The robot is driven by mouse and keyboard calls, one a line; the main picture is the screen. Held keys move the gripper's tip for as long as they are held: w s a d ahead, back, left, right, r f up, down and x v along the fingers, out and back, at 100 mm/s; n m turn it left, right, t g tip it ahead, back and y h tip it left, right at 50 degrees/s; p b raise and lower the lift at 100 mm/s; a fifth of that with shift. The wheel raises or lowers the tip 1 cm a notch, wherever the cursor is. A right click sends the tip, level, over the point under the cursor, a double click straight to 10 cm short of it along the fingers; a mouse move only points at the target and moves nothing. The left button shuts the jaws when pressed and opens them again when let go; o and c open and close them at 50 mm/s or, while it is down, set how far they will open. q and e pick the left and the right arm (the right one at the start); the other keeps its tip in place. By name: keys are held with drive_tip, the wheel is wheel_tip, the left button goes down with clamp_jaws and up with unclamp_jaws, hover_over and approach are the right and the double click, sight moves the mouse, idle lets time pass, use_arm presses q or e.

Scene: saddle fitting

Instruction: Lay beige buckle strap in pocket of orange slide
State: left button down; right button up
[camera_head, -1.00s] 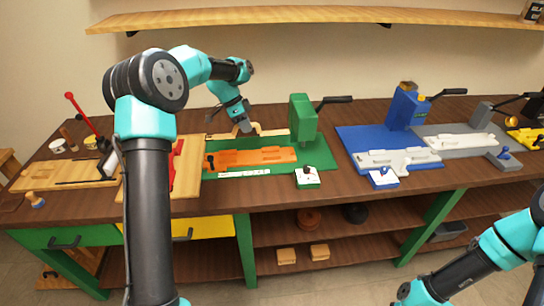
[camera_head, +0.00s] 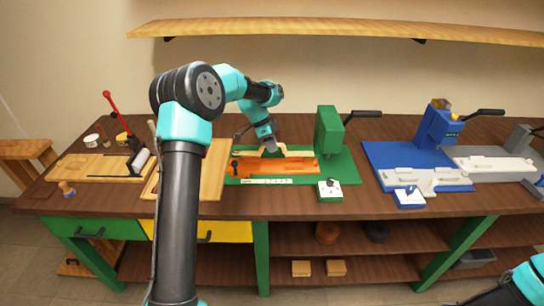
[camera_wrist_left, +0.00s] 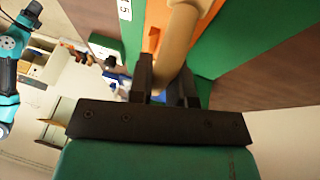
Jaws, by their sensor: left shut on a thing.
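My left gripper (camera_head: 271,149) is shut on the beige buckle strap (camera_head: 298,153) and holds it just above or at the back of the orange slide (camera_head: 275,167). The strap (camera_wrist_left: 180,38) runs out from between the dark fingers (camera_wrist_left: 166,92) in the left wrist view, alongside a bit of the orange slide (camera_wrist_left: 153,38). The slide lies on the green base plate (camera_head: 346,170) of a green press. I cannot tell whether the strap touches the pocket. My right gripper is out of view; only part of my right arm shows at the lower right.
The green press (camera_head: 328,134) stands at the slide's right end. A small white control box (camera_head: 330,190) sits in front. A blue press (camera_head: 436,128) stands further right. A wooden board (camera_head: 205,175) lies left, and a roller (camera_head: 139,160) stands beyond it.

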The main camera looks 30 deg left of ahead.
use_arm(q)
drive_tip(key=shift+f, duration=0.1)
drive_tip(key=shift+f, duration=2.4)
drive_tip(key=shift+f, duration=0.1)
drive_tip(key=c, duration=1.1)
unclamp_jaws()
drive_tip(key=shift+o, duration=0.2)
drive_tip(key=v, duration=1.2)
